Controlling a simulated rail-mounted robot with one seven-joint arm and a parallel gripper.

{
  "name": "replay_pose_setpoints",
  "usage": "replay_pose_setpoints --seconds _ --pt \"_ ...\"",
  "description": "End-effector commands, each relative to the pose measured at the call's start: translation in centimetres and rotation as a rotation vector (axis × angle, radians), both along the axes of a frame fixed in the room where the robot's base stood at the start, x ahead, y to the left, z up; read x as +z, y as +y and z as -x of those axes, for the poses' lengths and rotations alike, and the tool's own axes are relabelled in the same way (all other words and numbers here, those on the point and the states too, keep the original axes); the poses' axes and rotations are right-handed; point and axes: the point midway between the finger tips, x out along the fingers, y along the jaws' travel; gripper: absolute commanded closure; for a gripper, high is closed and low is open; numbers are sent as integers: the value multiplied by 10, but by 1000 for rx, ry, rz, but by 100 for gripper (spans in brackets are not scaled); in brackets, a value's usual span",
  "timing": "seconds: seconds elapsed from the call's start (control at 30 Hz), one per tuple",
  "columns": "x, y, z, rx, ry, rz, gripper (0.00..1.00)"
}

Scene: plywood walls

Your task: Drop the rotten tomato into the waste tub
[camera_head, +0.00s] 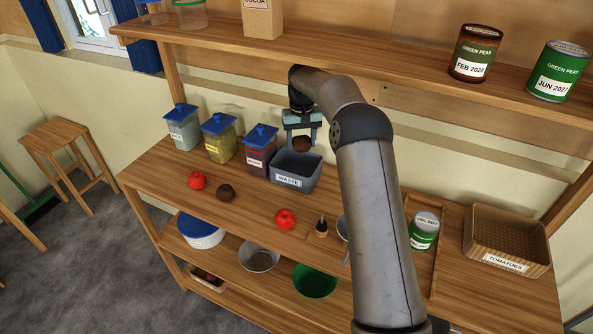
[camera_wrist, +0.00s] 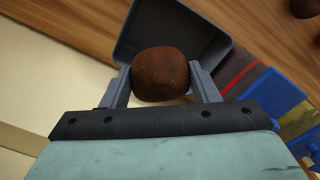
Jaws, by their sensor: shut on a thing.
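My gripper (camera_head: 302,142) is shut on a brown rotten tomato (camera_head: 301,144). In the wrist view the rotten tomato (camera_wrist: 160,74) sits between the two fingers of my gripper (camera_wrist: 162,82). The grey waste tub (camera_head: 290,181), labelled WASTE, stands on the counter below the held tomato. In the head view the tomato is over the tub's back right part. In the wrist view the waste tub (camera_wrist: 209,43) shows beyond the tomato, with its visible inside empty. A second brown tomato (camera_head: 226,192) lies on the counter to the left, between a red tomato (camera_head: 196,180) and the tub.
Lidded containers (camera_head: 219,137) stand left of the tub. A TOMATOES basket (camera_head: 507,238) and a green can (camera_head: 424,231) are at the right. An upper shelf (camera_head: 350,70) runs above the counter.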

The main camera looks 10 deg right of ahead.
Motion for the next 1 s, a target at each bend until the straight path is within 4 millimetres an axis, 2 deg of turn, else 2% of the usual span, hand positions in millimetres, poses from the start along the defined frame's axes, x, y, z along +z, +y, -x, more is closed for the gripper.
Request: replay_pose_setpoints --seconds 0.5,0.87,0.9,0.97,1.0 --pt "-55 0 1 -1 1 0 58" --pt "-58 0 1 0 1 0 58" --pt "-58 0 1 0 1 0 34" --pt "-58 0 1 0 1 0 20" --pt "-58 0 1 0 1 0 20"
